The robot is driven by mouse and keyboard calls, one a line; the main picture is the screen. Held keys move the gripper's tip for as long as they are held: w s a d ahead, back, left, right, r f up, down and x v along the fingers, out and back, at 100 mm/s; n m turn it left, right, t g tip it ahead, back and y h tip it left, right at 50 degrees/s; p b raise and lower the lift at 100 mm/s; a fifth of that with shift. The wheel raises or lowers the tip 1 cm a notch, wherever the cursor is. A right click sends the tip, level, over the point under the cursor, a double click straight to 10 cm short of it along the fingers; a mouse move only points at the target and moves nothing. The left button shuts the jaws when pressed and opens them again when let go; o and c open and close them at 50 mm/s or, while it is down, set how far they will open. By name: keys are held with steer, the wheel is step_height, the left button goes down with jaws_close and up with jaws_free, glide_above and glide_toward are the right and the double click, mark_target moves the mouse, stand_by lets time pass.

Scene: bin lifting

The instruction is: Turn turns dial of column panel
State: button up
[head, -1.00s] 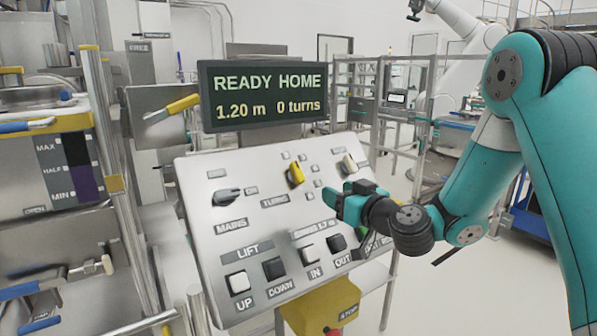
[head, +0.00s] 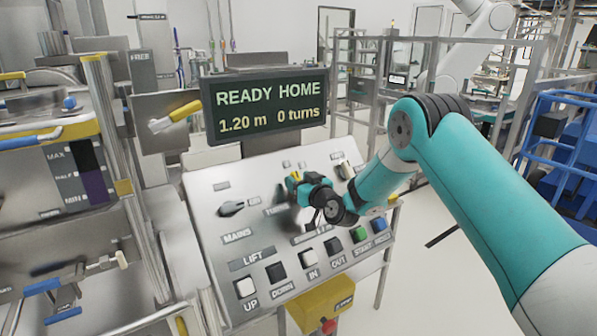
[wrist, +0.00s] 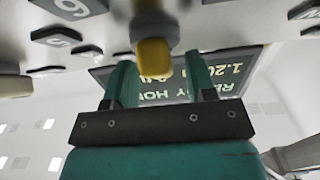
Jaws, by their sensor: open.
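The turns dial is a yellow knob (wrist: 154,57) on the sloped grey column panel (head: 215,200). In the wrist view it stands between the tips of my gripper's two teal fingers, with a gap to each side. In the head view my gripper (head: 293,186) is over the dial's place and hides most of it. My gripper (wrist: 146,85) is open, and its fingers point at the panel face. The display (head: 265,105) above the panel reads READY HOME, 1.20 m, 0 turns.
The MAINS knob (head: 231,208) is left of my gripper, and a pale knob (head: 345,170) is to the right. A row of buttons, including UP (head: 244,287) and a green one (head: 358,234), runs below. A yellow stop box (head: 322,303) hangs under the panel.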

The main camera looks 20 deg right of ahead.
steer(key=shift+w+a, duration=0.15)
steer(key=shift+w, duration=0.25)
steer(key=shift+c, duration=0.2)
steer(key=c, duration=0.5)
steer(key=shift+c, duration=0.2)
